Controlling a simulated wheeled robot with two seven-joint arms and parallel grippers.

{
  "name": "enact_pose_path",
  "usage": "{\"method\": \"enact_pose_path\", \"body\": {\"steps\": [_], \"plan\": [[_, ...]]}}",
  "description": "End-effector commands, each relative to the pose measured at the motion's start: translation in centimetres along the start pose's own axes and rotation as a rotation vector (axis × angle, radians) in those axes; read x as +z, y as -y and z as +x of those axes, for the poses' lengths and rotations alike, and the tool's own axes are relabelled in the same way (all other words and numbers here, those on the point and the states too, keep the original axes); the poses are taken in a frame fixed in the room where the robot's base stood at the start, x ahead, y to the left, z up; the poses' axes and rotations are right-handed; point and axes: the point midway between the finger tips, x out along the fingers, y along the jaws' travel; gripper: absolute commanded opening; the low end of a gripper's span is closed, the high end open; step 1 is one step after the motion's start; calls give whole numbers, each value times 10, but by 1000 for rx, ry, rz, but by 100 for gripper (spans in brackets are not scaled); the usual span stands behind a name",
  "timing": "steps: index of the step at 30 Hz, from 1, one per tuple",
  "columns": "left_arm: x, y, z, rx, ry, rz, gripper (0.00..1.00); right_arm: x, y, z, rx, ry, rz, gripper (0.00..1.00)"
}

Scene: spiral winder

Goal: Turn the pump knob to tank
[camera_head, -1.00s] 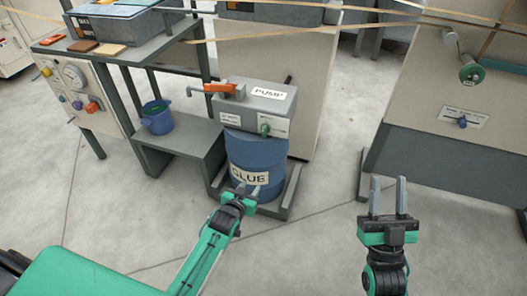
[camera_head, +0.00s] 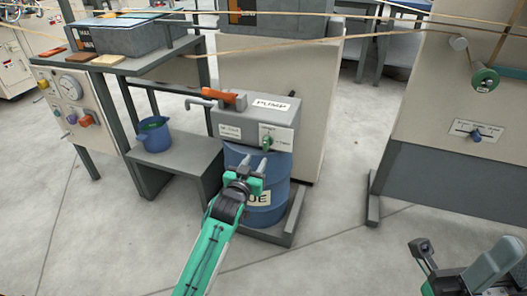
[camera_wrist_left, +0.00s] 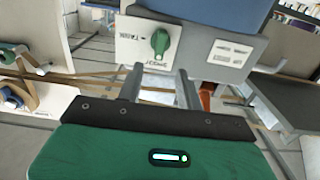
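The pump box (camera_head: 285,105) sits on a blue glue drum. On its front is a small green pump knob (camera_head: 267,142) on a white label plate. In the left wrist view the knob (camera_wrist_left: 160,41) is large, stands upright in the picture, and has the word TANK to its left. My left gripper (camera_head: 254,160) is just below and in front of the knob, its two fingers apart and empty. In the left wrist view its fingers (camera_wrist_left: 160,75) reach toward the knob plate without holding the knob. Part of my right arm shows at the lower right; its fingers are not clear.
An orange handle (camera_head: 222,98) and a spout are on the pump's left. A blue bucket (camera_head: 155,136) stands on a low grey bench to the left. A machine with a blue lever (camera_head: 475,135) is at the right. The floor between is clear.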

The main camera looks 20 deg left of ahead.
Motion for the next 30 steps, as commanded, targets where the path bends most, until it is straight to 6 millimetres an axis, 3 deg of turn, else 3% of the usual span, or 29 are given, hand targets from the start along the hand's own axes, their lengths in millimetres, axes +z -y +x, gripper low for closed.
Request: {"method": "enact_pose_path", "body": {"steps": [9,15,29,30], "plan": [[2,0,52,1,-1,0,36,1,6,2,-10,-48,21,36],[2,0,74,1,0,0,36,3,10,6,-14,-63,35,36],[0,0,83,1,1,0,36,3,13,9,-15,-68,44,36],[0,0,83,1,1,0,30,3,13,9,-15,-68,44,36]]}}
